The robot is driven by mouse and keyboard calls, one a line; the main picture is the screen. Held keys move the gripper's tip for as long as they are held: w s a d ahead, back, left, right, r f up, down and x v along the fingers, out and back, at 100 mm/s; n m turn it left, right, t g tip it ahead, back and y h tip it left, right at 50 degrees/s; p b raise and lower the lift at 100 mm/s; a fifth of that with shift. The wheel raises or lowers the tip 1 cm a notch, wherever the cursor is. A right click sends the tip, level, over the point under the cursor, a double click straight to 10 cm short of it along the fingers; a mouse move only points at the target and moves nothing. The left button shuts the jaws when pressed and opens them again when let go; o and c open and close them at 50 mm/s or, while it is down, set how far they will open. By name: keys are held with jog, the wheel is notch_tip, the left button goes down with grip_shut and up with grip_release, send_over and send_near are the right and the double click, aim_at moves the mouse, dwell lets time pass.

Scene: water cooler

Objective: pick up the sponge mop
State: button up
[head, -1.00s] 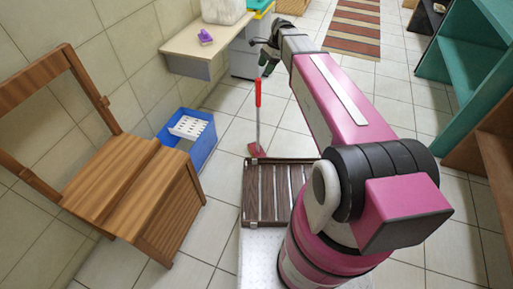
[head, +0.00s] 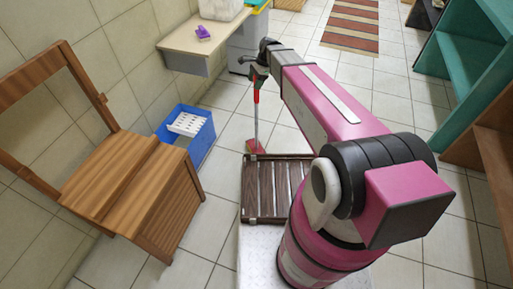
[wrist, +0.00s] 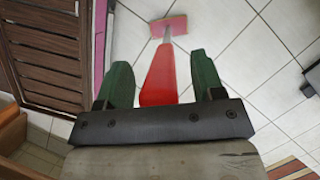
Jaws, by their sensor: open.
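The sponge mop (head: 256,127) stands roughly upright on the tiled floor, with a red handle, a thin grey shaft and a red head at the bottom. In the wrist view its red handle (wrist: 160,78) lies between the two green fingers, and its pinkish-red head (wrist: 168,26) shows farther off. My gripper (head: 257,77) is at the top of the handle in the head view. In the wrist view my gripper (wrist: 160,68) is open, with gaps on both sides of the handle. The handle's top end is hidden behind the gripper in the head view.
A dark slatted wooden panel (head: 262,190) lies near the mop head. A blue bin (head: 203,148) and a wooden chair (head: 125,175) stand to the left. A wall shelf (head: 195,48) holds a purple item. Teal shelving (head: 475,70) is at the right. Floor between is clear.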

grip_shut()
